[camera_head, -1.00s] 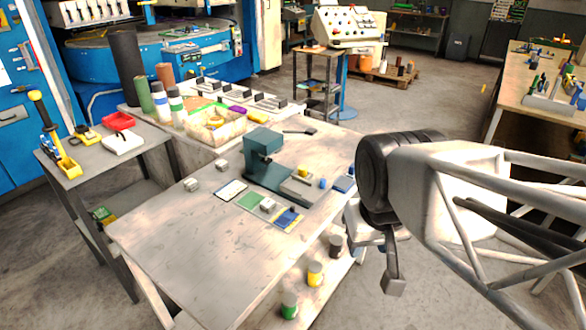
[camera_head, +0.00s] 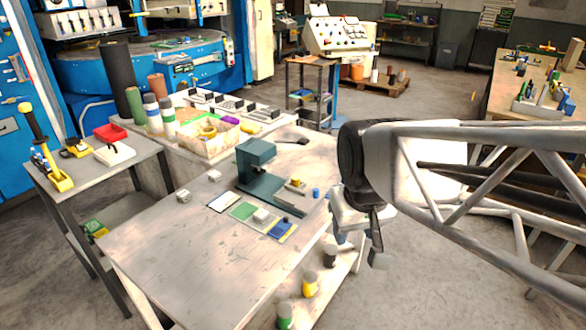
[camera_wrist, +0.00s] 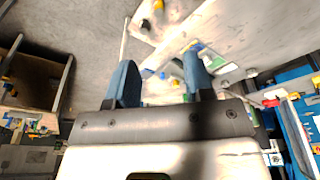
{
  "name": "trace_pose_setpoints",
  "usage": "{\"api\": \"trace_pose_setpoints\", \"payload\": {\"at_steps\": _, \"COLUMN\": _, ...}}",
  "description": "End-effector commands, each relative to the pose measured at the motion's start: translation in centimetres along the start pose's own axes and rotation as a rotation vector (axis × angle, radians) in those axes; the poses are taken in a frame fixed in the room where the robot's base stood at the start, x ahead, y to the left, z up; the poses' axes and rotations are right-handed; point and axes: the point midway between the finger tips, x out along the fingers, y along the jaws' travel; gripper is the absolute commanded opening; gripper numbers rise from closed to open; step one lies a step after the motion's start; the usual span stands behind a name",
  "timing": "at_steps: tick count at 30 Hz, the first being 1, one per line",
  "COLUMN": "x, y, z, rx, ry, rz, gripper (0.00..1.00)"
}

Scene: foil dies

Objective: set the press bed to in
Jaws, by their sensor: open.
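The dark green press (camera_head: 255,158) stands upright on the white worktable. Its bed (camera_head: 291,197), a pale plate with a small yellow-topped piece on it, lies on the base to the right of the press column. I cannot tell exactly how far the bed sits from under the head. My gripper (camera_head: 372,256) hangs off the table's right edge, apart from the press and to the right of it. In the wrist view its two blue fingers (camera_wrist: 160,76) are spread with nothing between them. The press is small and partly hidden behind the fingers there.
Green, white and blue cards (camera_head: 243,211) and small grey blocks (camera_head: 184,195) lie left and front of the press. A small blue cylinder (camera_head: 316,192) stands right of the bed. Yellow and green jars (camera_head: 310,284) stand on the lower shelf. The table's front is clear.

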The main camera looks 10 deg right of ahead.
Motion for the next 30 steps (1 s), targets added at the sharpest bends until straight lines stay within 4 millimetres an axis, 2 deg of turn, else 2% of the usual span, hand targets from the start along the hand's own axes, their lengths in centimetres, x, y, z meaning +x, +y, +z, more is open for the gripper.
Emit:
{"api": "trace_pose_setpoints", "payload": {"at_steps": 17, "x": 2.8, "y": 1.2, "z": -11.7, "rx": -0.124, "ry": -0.061, "rz": -0.006, "gripper": 0.48}}
{"api": "trace_pose_setpoints", "payload": {"at_steps": 30, "x": 7.2, "y": 2.3, "z": -20.2, "rx": -0.219, "ry": -0.106, "rz": -0.017, "gripper": 0.48}}
